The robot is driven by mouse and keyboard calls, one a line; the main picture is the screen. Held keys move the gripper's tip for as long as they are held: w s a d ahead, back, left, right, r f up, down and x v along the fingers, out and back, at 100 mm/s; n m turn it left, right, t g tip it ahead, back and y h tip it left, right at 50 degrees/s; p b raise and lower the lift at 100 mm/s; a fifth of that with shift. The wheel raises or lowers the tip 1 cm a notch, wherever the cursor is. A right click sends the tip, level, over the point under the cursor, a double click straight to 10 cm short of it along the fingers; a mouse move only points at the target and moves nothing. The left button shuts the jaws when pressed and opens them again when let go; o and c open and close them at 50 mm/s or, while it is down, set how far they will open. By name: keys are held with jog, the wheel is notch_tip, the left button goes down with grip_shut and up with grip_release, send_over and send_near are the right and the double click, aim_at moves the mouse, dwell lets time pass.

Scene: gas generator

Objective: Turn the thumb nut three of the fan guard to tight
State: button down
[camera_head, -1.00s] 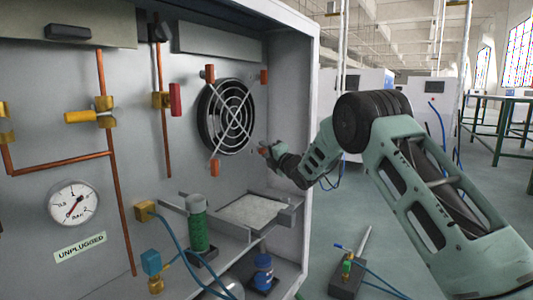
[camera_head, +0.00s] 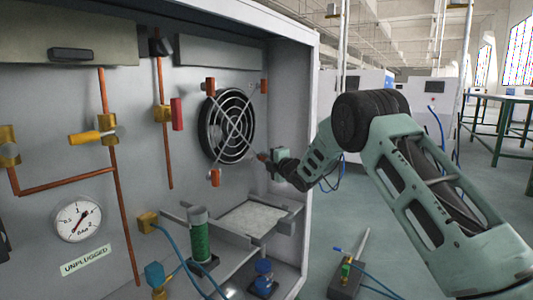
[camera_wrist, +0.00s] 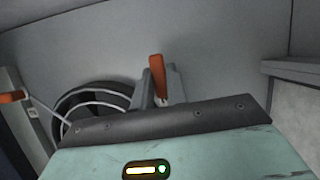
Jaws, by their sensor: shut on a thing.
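The fan guard (camera_head: 228,125) is a round wire grille with crossing bars on the cabinet's back wall. Orange thumb nuts sit at its top left (camera_head: 210,86), top right (camera_head: 264,86) and bottom left (camera_head: 215,177). My gripper (camera_head: 266,160) is at the bottom-right corner. There it is shut on an orange thumb nut (camera_head: 261,156), which also shows upright between the grey fingers in the wrist view (camera_wrist: 157,77). The fingers partly hide its base. I cannot read which nut bears which number.
A shelf tray (camera_head: 290,222) lies below my gripper, with a green cylinder (camera_head: 201,240) to its left. The cabinet's right side wall (camera_head: 301,140) stands close beside my wrist. A gauge (camera_head: 78,219) and copper pipes are at the left.

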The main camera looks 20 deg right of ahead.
jog(key=shift+w+d+r+m+g+y+p, duration=0.1)
jog(key=shift+m+g+y+p, duration=0.75)
jog(key=shift+m+p, duration=2.45)
jog(key=shift+d+r+m+g+y+p, duration=0.2)
jog(key=shift+m+g+p, duration=1.15)
jog(key=shift+p, duration=3.85)
jog(key=shift+w+m+g+y+p, duration=0.1)
jog(key=shift+m+g+y+p, duration=0.8)
jog(key=shift+m+p, duration=2.4)
jog(key=shift+n+g+p, duration=0.3)
jog(key=shift+n+p, duration=0.45)
jog(key=shift+p, duration=0.25)
jog(key=c, duration=1.4)
grip_release()
